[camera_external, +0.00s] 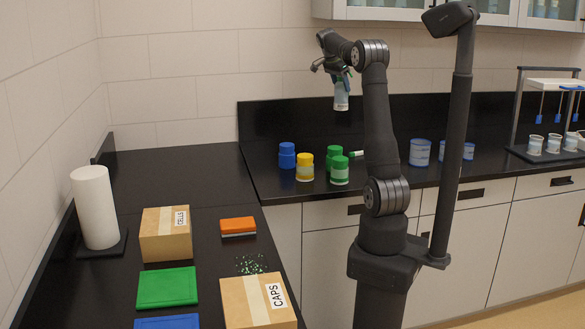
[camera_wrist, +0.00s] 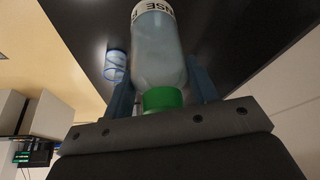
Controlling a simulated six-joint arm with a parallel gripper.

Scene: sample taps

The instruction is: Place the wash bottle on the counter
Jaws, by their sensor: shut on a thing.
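The wash bottle (camera_external: 341,96) is a pale bottle held in the air above the black back counter (camera_external: 264,184), near the wall. It hangs roughly upright, clear of the surface. My gripper (camera_external: 341,74) is shut on its upper part. In the wrist view the bottle (camera_wrist: 158,48) shows a green cap, a translucent body and a label partly reading "NSE". The two fingers stand on either side of it near the cap. Its far end is cut off by the picture's top edge.
Blue (camera_external: 287,155), yellow (camera_external: 305,168) and green (camera_external: 339,171) containers stand on the back counter below the bottle. Blue-marked beakers (camera_external: 420,152) stand further right.

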